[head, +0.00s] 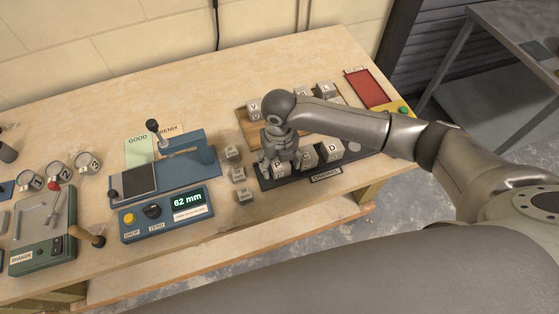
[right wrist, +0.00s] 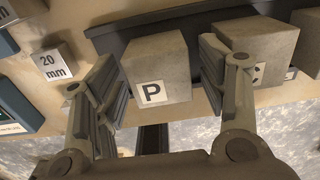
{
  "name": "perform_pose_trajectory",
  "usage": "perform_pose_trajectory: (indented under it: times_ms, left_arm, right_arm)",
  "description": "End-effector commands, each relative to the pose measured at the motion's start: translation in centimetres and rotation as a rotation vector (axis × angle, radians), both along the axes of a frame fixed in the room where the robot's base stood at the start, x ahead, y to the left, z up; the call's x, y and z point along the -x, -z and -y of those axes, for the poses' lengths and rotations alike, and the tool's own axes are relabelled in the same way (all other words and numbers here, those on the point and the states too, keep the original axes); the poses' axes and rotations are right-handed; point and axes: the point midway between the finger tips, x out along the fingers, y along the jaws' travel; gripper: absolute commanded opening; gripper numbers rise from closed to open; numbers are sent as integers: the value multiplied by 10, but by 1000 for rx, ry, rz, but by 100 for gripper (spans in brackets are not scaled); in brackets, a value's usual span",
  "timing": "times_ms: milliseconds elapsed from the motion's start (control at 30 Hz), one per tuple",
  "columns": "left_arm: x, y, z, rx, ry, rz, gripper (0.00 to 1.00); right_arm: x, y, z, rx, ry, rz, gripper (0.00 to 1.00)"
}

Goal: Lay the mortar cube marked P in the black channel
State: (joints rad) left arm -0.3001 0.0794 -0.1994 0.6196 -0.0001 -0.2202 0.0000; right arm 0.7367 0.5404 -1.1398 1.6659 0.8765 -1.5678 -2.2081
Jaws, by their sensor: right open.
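The mortar cube marked P (right wrist: 158,70) is grey, with its letter on the near face. It stands between the spread fingers of my right gripper (right wrist: 157,75), with a gap visible beside the right finger. In the head view my right gripper (head: 280,157) is low over the left end of the black channel (head: 265,183) and hides much of that cube (head: 277,166). The cube appears to rest in the channel; its underside is not visible. The channel also shows behind it in the right wrist view (right wrist: 112,40). My left gripper is not in view.
A cube marked D (head: 332,149) and another cube (head: 308,158) stand in the channel to the right. More cubes, one marked V (head: 253,107), stand on a wooden board behind. Small labelled blocks (head: 238,174) and a blue gauge reading 62 mm (head: 165,212) lie left.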

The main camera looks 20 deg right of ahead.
Motion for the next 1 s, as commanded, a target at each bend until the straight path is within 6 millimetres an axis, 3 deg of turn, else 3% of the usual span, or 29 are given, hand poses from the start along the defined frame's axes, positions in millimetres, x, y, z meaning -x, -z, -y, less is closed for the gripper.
perform_pose_trajectory:
  times_ms: [167, 600, 767, 1000]
  left_arm:
    - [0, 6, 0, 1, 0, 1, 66]
    - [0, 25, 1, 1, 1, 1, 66]
    - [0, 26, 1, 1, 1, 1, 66]
    - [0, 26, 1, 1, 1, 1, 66]
  right_arm:
    - [-2, -21, 0, -1, -1, 5, 66]
    - [-1, -107, -1, -1, 0, 3, 66]
    - [-1, -120, -1, -1, 0, 1, 66]
    - [0, -122, -1, -1, 1, 0, 66]
